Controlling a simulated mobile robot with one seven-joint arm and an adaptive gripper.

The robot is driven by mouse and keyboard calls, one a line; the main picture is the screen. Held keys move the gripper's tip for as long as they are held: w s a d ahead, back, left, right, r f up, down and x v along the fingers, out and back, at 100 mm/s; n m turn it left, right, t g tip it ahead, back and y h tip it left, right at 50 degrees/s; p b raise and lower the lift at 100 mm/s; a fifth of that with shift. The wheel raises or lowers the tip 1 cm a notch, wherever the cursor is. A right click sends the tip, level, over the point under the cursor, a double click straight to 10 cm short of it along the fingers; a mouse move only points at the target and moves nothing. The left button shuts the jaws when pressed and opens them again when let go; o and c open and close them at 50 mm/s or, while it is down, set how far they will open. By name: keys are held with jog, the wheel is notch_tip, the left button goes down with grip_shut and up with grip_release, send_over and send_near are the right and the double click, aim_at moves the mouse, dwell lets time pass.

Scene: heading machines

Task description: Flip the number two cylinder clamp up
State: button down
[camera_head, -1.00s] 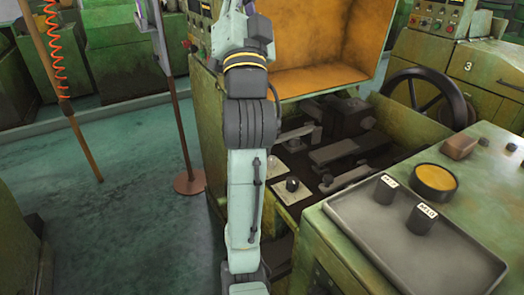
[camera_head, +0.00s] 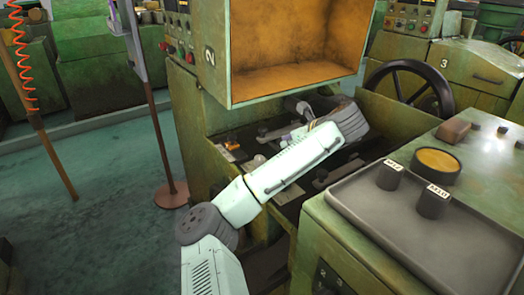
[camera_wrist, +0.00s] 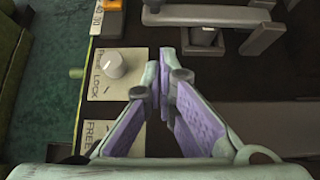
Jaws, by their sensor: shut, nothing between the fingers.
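The machine marked 2 (camera_head: 209,57) stands in the middle of the head view, with an open bay below its orange-lined hood. In the wrist view, a white round knob (camera_wrist: 114,64) sits on a FREE/LOCK plate (camera_wrist: 104,88), left of my gripper. My gripper (camera_wrist: 158,80) is shut and empty, its purple fingertips just right of that plate. A second plate marked FREE (camera_wrist: 97,131) is partly hidden under the left finger. Grey bars with a block (camera_wrist: 205,36) lie beyond the fingertips; I cannot tell which part is the number two cylinder clamp.
A dark handwheel (camera_head: 410,88) stands right of the bay. A grey tray (camera_head: 430,235) with two black labelled cups lies on the right-hand cabinet. A pole on a round base (camera_head: 171,195) stands at left. An orange part (camera_wrist: 112,5) is at the wrist view's top left.

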jog(key=p+x, duration=0.2)
jog(key=x, duration=0.8)
jog(key=shift+w+d+r, duration=0.1)
jog(key=shift+r, duration=0.05)
dwell(0.3)
